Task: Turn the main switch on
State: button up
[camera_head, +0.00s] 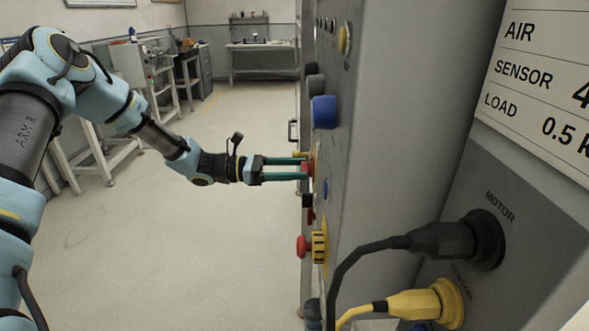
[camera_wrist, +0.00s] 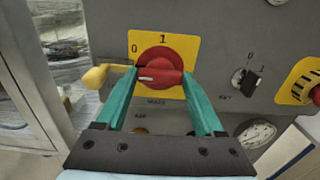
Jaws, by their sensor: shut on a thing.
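The main switch is a red rotary knob (camera_wrist: 160,66) on a yellow plate (camera_wrist: 185,47) marked 0 at upper left and 1 at top. Its bar handle lies about level in the wrist view, with a white mark at its left end. In the head view, the red knob (camera_head: 306,168) shows at the grey panel face. My gripper (camera_head: 303,168) reaches it from the left, with its green fingers on either side. In the wrist view, my gripper (camera_wrist: 159,74) is shut on the red handle, one finger at each end. The fingertips hide the handle's ends.
A yellow ball-ended lever (camera_wrist: 95,77) sticks out beside the left finger. To the right are a key switch (camera_wrist: 245,80) and a gauge (camera_wrist: 256,133). A red emergency button (camera_head: 302,246) and a blue knob (camera_head: 324,112) jut from the panel. Floor left is open.

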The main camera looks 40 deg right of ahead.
jog(key=c, duration=0.4)
jog(key=shift+f+m+b, duration=0.1)
jog(key=shift+m+b, duration=0.3)
jog(key=shift+f+m+b, duration=0.1)
jog(key=shift+m+b, duration=7.75)
jog(key=shift+m, duration=0.75)
jog(key=o, duration=1.4)
jog(key=shift+s, duration=0.1)
